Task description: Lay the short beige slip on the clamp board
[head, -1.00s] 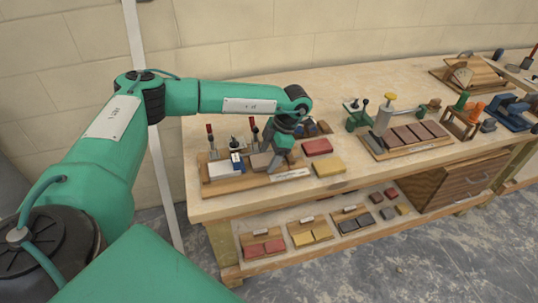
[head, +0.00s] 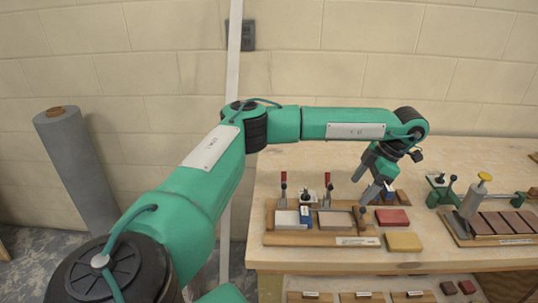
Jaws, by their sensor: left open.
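The clamp board (head: 290,239) is a wooden board at the left front of the bench, with red-handled clamps along its back. A short beige-brown slip (head: 337,221) lies flat on its right part; I take it to be the short beige slip. A pale grey-white slab (head: 286,220) lies on the left part, with a small blue-and-white block (head: 306,216) between them. My left gripper (head: 364,191) is open, above and to the right of the beige-brown slip, apart from it. My right gripper is not in view.
A red block (head: 392,218) and a yellow block (head: 404,242) lie right of the board. A second board (head: 462,236) with brown slabs and a green clamp stands further right. A grey roll (head: 78,170) leans at the wall.

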